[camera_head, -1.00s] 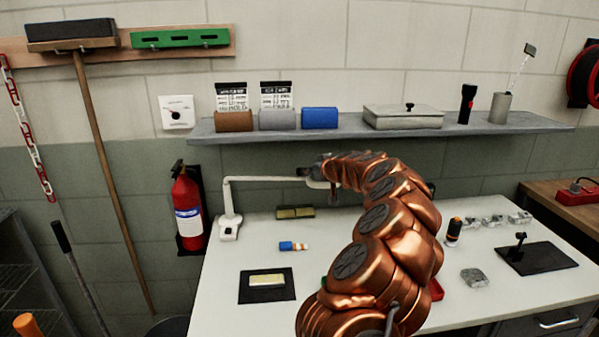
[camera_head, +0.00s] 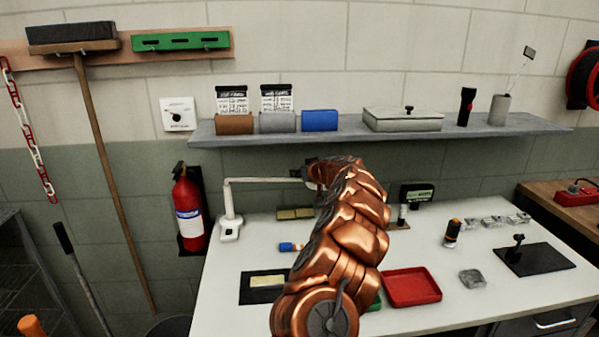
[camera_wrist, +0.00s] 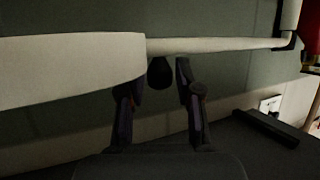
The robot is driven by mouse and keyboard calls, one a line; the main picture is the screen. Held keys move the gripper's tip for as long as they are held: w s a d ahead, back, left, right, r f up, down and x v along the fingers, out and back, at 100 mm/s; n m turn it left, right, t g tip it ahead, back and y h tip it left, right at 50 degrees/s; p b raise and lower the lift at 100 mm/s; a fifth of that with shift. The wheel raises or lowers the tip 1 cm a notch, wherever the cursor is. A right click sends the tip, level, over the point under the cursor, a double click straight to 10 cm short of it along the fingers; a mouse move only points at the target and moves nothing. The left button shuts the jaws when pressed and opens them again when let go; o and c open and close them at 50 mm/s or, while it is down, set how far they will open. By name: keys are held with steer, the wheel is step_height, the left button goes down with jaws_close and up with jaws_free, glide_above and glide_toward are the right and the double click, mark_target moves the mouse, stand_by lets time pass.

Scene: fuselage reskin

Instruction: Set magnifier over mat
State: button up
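The magnifier (camera_head: 230,228) is a white jointed arm on a base at the left back of the white table. Its arm reaches right, and its head end is mostly hidden behind my arm. In the wrist view the magnifier's white head and bar (camera_wrist: 75,70) cross the picture, with a dark knob (camera_wrist: 160,73) below. My gripper (camera_wrist: 159,80) has its fingers apart on either side of the knob; I see no clear contact. The black mat (camera_head: 257,296) lies at the table's front left, with a pale plate (camera_head: 268,281) on it, partly hidden by my arm.
A red tray (camera_head: 411,287) lies right of my arm. A blue-and-orange item (camera_head: 290,247) lies behind the mat. A shelf (camera_head: 375,131) runs above the table. A fire extinguisher (camera_head: 188,212) hangs left. A black stand (camera_head: 541,259) is at right.

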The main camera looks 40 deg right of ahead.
steer(key=shift+w, duration=0.15)
jaws_close()
stand_by(0.4)
